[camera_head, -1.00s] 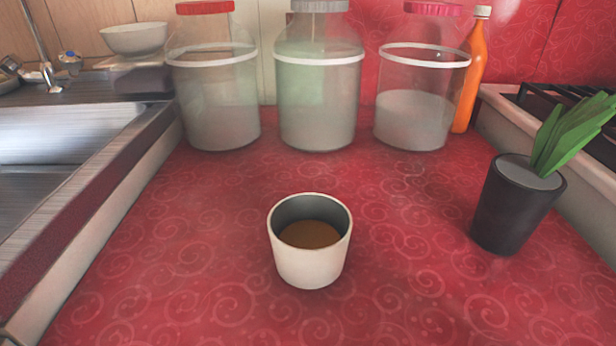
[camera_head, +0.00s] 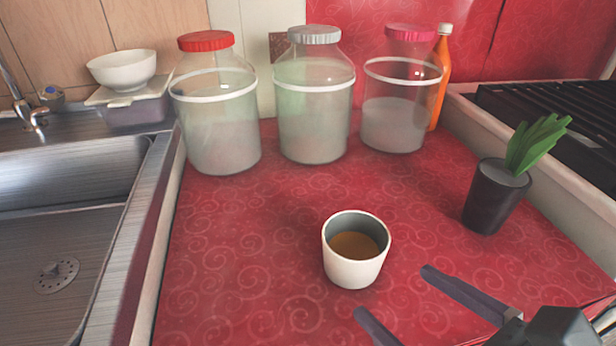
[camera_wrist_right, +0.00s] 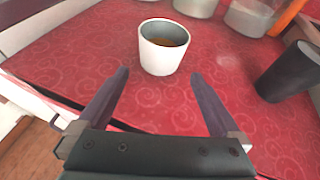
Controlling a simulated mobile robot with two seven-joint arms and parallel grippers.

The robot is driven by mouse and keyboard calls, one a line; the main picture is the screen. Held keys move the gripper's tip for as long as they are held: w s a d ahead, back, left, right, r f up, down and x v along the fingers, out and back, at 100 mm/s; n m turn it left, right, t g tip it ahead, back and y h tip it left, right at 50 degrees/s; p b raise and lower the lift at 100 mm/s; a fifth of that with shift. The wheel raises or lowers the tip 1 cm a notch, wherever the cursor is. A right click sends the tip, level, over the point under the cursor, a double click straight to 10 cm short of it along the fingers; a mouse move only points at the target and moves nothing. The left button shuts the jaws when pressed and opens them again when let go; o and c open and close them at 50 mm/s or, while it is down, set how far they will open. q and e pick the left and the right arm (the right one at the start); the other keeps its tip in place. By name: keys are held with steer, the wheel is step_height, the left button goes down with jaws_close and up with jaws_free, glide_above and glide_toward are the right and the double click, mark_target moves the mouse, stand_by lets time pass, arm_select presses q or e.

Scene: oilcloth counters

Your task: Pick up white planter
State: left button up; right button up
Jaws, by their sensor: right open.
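The white planter (camera_head: 354,269) stands upright on the red counter with brown contents inside. My right gripper (camera_head: 400,305) comes in from the lower right in the head view, open and empty, near the planter's front right and apart from it. In the right wrist view the planter (camera_wrist_right: 162,58) is ahead of the gripper (camera_wrist_right: 162,84), roughly centred between the two open fingers and beyond their tips. My left gripper is in neither view.
A dark pot with a green plant (camera_head: 493,198) stands to the right. Several things line the back: jars with red (camera_head: 215,135), grey (camera_head: 314,125) and pink (camera_head: 402,115) lids and an orange bottle (camera_head: 440,85). A sink (camera_head: 70,220) is left, a stove (camera_head: 550,120) right.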

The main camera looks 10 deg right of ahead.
mark_target(373, 271)
steer(key=x, duration=0.3)
steer(key=shift+w, duration=0.3)
steer(key=b+x, duration=0.1)
steer(key=x, duration=0.4)
steer(key=shift+w, duration=0.1)
steer(key=c, duration=1.1)
steer(key=shift+o, duration=0.2)
steer(key=shift+r, duration=0.1)
